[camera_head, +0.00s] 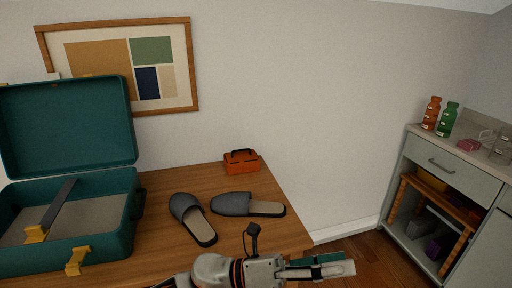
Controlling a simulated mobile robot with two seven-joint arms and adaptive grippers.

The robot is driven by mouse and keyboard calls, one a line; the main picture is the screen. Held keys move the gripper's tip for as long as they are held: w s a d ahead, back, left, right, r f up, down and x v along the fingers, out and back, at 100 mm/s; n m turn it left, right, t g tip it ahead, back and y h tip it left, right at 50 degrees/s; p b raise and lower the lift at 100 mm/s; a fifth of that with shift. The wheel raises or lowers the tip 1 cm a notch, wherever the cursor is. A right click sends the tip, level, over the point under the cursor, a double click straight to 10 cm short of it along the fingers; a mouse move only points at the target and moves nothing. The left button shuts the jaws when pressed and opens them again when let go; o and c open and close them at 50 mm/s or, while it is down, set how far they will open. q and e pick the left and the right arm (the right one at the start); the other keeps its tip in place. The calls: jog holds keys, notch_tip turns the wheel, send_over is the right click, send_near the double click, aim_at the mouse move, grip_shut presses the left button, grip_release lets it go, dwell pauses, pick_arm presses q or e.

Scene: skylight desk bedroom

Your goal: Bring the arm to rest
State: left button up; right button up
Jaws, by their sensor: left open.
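My left arm comes in along the bottom edge of the head view, in front of the desk. Its gripper (335,266) points to the right, beyond the desk's right front corner and over the floor. It is open, and I see nothing held in it. It is apart from the slippers and the suitcase. My right gripper is not in view.
The wooden desk (160,262) bears an open teal suitcase (104,243), a grey slipper (193,219), another grey slipper (248,205) and an orange box (241,163). A grey cabinet (455,171) with bottles stands at right. Wooden floor shows between.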

pick_arm(q)
jog(key=w+a+f+n+t+y, duration=0.4)
jog(key=a+f+n+t, duration=0.35)
jog(key=n, duration=0.65)
jog(key=w+a+f+n+t+y, duration=0.5)
jog(key=a+n+t, duration=0.35)
jog(key=n, duration=0.45)
jog(key=s+a+f+n+g+y, duration=0.1)
jog(key=s+a+f+n+y, duration=0.2)
jog(key=f, duration=0.5)
jog(key=s+a+f+n+g+y, duration=0.2)
jog(key=s+a+f+n+y, duration=0.1)
jog(key=s+a+f+n, duration=0.3)
jog(key=s+a+f+n+g+y, duration=0.1)
jog(key=s+a+f+n+y, duration=0.2)
jog(key=a+f, duration=0.7)
jog(key=s+n, duration=0.2)
jog(key=s, duration=0.2)
jog(key=shift+s+a+f, duration=0.15)
jog(key=shift+s+f, duration=0.1)
jog(key=shift+f, duration=0.1)
